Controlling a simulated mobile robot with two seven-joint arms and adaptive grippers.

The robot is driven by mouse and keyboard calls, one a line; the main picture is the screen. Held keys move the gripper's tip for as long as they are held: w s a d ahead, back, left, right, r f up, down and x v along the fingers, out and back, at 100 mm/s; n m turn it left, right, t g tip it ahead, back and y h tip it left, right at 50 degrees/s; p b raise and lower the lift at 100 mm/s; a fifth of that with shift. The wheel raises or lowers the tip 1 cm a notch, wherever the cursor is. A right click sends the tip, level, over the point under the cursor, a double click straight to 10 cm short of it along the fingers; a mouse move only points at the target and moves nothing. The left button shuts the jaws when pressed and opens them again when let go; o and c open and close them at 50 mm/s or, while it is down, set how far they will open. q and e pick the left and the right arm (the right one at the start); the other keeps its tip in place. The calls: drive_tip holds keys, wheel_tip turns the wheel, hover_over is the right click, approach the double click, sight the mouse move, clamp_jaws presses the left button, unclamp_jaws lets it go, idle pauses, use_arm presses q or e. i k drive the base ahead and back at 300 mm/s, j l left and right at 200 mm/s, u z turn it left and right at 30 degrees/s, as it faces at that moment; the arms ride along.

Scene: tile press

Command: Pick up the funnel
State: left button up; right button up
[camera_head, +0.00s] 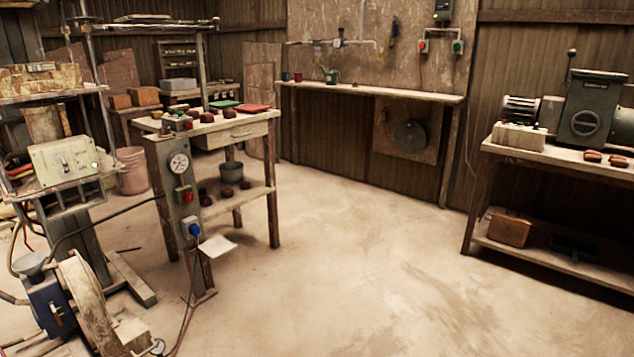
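A small grey funnel-shaped piece (32,263) sits on top of the blue machine body (48,308) at the lower left. It is small in the picture, and I cannot tell for certain that it is the funnel. No other clear funnel shows. Neither of my grippers is in view.
A press control post (177,215) with a gauge stands before a wooden table (262,180) holding dark lumps. Cables and a hose lie around the blue machine. A wall bench (380,93) and a right bench (560,152) with a green-grey machine (588,105) stand beyond. The middle floor (350,270) is clear.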

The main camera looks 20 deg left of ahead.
sight(30, 264)
drive_tip(key=i+j+u, duration=0.15)
drive_tip(key=i+u, duration=0.55)
drive_tip(key=u, duration=0.2)
drive_tip(key=i+l+u, duration=0.15)
drive_tip(key=i+u, duration=0.3)
drive_tip(key=k, duration=0.05)
